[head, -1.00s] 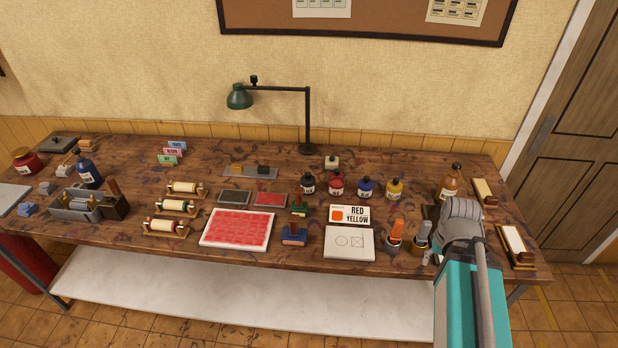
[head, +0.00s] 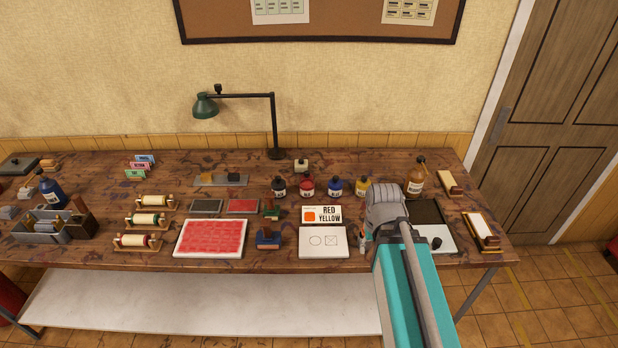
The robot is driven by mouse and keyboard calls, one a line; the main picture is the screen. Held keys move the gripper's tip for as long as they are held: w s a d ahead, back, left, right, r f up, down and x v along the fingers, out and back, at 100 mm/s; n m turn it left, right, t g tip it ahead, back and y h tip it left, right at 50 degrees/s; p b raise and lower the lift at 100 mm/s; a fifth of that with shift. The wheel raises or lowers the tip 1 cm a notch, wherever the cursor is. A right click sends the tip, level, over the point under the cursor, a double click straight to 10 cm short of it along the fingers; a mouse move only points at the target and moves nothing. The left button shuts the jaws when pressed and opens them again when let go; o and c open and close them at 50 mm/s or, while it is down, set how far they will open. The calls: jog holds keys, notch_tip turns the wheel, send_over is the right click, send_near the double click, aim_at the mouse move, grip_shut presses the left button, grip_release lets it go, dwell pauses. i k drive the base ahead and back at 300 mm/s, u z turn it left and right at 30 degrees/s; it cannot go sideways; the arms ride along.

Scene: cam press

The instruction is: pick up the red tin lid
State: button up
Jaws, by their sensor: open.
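A small flat tin with a red face (head: 242,206) lies on the workbench, left of the middle. It touches or nearly touches a similar dark grey tin (head: 206,207). I cannot tell whether the red face is a lid or a pad. My arm reaches over the bench's front edge at the right, well away from the red tin. My gripper's fingers do not show; the grey end of the arm hides what lies behind it.
A large red slab in a white tray (head: 178,247) lies in front of the tins. A printed card (head: 321,214) and white block (head: 324,252) lie near my arm. A lamp (head: 275,125) stands behind.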

aim_at(306, 175)
jog(key=u, duration=0.1)
jog(key=i, duration=1)
jog(key=z, duration=0.05)
